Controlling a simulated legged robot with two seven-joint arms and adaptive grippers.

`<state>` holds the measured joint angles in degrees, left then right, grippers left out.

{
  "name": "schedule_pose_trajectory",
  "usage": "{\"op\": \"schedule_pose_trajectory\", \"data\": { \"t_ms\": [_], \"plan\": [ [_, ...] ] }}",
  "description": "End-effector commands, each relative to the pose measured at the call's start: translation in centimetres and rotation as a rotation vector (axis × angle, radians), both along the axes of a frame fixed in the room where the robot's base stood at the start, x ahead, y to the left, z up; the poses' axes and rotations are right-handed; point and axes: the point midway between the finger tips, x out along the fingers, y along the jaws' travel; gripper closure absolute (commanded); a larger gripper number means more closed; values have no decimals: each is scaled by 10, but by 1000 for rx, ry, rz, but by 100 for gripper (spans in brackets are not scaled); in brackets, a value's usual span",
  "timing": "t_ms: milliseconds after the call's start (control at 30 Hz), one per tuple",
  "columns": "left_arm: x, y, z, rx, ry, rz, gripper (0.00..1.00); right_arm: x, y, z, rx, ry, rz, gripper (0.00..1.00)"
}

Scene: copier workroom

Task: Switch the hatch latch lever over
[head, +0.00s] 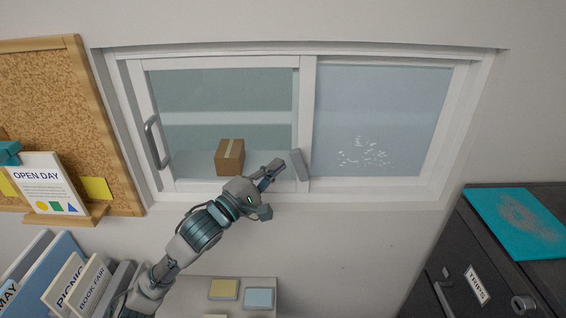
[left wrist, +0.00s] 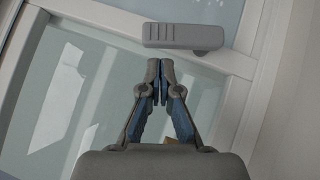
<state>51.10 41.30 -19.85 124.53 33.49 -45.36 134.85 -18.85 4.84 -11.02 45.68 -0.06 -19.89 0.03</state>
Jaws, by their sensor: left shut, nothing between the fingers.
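The hatch (head: 312,194) is a white-framed sliding window with two panes in the wall. The grey latch lever (head: 299,165) sits on the middle upright of the frame, near its lower end. In the head view it leans slightly, its top to the left. It also shows in the left wrist view as a grey bar (left wrist: 183,37) beyond my fingertips. My left gripper (head: 279,165) is shut and empty, just left of the lever. In the left wrist view the closed fingertips (left wrist: 160,66) point at the lever with a small gap. My right gripper is not in view.
A cardboard box (head: 230,156) is behind the left pane. A grey handle (head: 157,142) is on the hatch's left side. A corkboard (head: 60,110) hangs at left above folders (head: 60,270). A dark cabinet (head: 500,255) stands at right.

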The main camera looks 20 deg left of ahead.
Motion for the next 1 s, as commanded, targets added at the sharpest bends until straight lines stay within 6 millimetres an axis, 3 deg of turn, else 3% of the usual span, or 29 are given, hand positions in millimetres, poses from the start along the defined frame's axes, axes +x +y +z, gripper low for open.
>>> {"op": "schedule_pose_trajectory", "data": {
  "t_ms": [200,633,767,900,1000],
  "plan": [
    [6,-16,6,-1,1,1,100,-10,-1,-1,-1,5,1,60],
    [6,-21,7,6,3,2,100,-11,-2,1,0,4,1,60],
    [6,-21,15,43,14,4,100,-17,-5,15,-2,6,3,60],
    [7,-21,23,119,38,4,100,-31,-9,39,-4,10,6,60],
    [7,-22,25,174,53,3,100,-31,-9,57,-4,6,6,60]
  ]
}}
